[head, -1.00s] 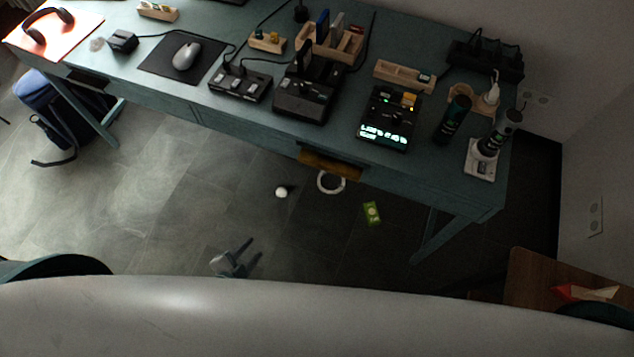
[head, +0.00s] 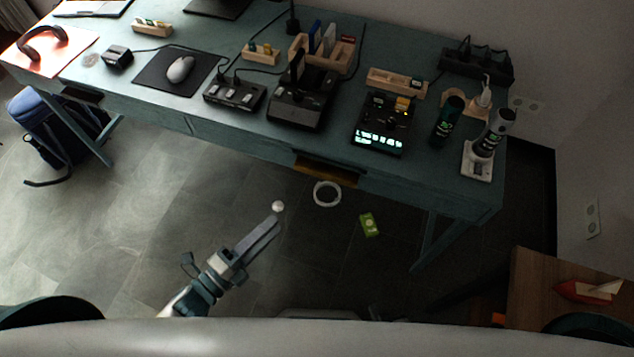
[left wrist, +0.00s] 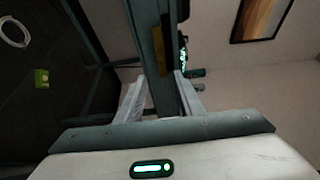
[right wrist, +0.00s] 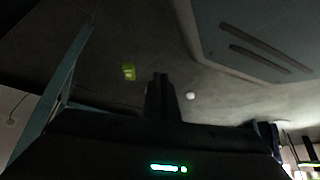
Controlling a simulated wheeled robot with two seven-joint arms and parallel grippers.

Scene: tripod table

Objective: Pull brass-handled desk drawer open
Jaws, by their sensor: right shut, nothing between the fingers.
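The teal desk (head: 240,133) crosses the head view. The brass handle (head: 328,169) shows as a golden strip on its front edge, right of the middle; how far the drawer stands out, I cannot tell. The handle also shows in the left wrist view (left wrist: 162,55), ahead between the fingers. My left gripper (head: 275,225) is low in front of the desk, apart from the handle, pointing up and right. Its fingers are open and empty in the left wrist view (left wrist: 160,95). My right gripper (right wrist: 160,80) is shut and empty in the right wrist view, over the floor.
A white ball (head: 278,206), a white ring (head: 327,194) and a green packet (head: 369,225) lie on the floor. A wooden side table (head: 535,285) stands at the right. A blue backpack (head: 60,130) is under the desk's left end. The desk top holds several devices.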

